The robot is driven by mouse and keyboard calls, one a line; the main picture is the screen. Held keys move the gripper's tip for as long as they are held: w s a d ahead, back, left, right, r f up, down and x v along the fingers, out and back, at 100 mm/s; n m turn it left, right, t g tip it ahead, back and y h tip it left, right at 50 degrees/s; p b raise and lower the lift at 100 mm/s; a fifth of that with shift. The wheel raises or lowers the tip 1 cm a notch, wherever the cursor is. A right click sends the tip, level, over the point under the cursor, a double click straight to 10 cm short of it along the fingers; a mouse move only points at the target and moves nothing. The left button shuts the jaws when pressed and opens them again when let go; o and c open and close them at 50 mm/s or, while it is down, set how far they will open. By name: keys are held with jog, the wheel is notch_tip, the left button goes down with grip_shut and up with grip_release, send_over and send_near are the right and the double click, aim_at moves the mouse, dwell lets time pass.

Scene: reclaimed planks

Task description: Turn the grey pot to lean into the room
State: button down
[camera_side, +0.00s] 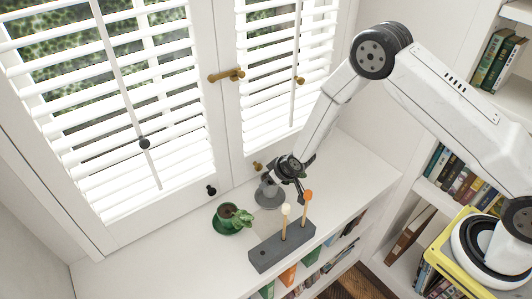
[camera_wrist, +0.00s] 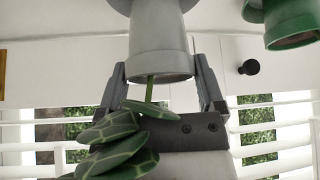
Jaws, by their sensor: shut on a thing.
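The grey pot (camera_side: 268,190) stands on the white sill at the window, partly hidden behind my gripper in the side view. In the wrist view the grey pot (camera_wrist: 160,45) fills the space between the two fingers. My gripper (camera_wrist: 161,68) is shut on it, one finger on each side. A green stem leaves the pot's rim, and patterned green leaves (camera_wrist: 120,140) hang to the lower left in the wrist view. I cannot make out these leaves in the side view.
A grey block (camera_side: 280,250) with two upright tipped sticks stands in front. Shutters (camera_side: 130,110) are behind.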

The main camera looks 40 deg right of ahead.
jog(key=shift+f, duration=0.1)
jog(key=shift+f, duration=1.35)
grip_release()
jog(key=v, duration=0.7)
jog(key=shift+s+r, duration=0.2)
jog(key=shift+r, duration=0.1)
jog(key=shift+d+r, duration=0.1)
